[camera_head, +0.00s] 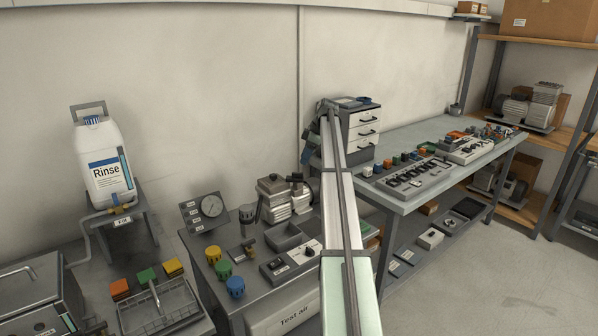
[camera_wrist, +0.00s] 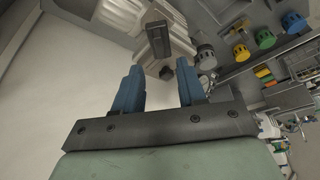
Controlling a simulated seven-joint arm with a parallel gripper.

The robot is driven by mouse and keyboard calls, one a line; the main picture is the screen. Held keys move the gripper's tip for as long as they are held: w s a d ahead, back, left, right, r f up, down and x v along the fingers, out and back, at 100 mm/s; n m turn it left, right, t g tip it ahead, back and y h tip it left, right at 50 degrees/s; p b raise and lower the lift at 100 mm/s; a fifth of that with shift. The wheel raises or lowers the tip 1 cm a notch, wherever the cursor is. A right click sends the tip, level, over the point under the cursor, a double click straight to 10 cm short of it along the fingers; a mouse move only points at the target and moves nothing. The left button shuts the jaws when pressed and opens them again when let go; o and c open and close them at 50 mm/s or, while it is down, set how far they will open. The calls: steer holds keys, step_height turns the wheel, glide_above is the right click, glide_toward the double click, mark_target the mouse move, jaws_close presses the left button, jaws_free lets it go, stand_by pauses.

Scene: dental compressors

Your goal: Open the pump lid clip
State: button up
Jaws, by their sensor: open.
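The silver ribbed pump (camera_head: 283,196) stands on the grey bench by the wall in the head view. In the wrist view its pale ribbed body (camera_wrist: 120,14) is at the top. A dark upright bar (camera_wrist: 158,38), which looks like the lid clip, stands out just beyond the fingertips. My gripper (camera_wrist: 157,68) is open, its two blue fingers spread with nothing between them. The bar lines up with the gap between the fingers; I cannot tell whether it touches either.
Blue, green and yellow knobs (camera_head: 223,270) stand at the bench front. A drawer cabinet (camera_head: 364,128) is behind my arm. Bare wall is beside the fingers.

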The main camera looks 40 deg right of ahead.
mark_target(295, 177)
steer(key=shift+x, duration=3.55)
jaws_close()
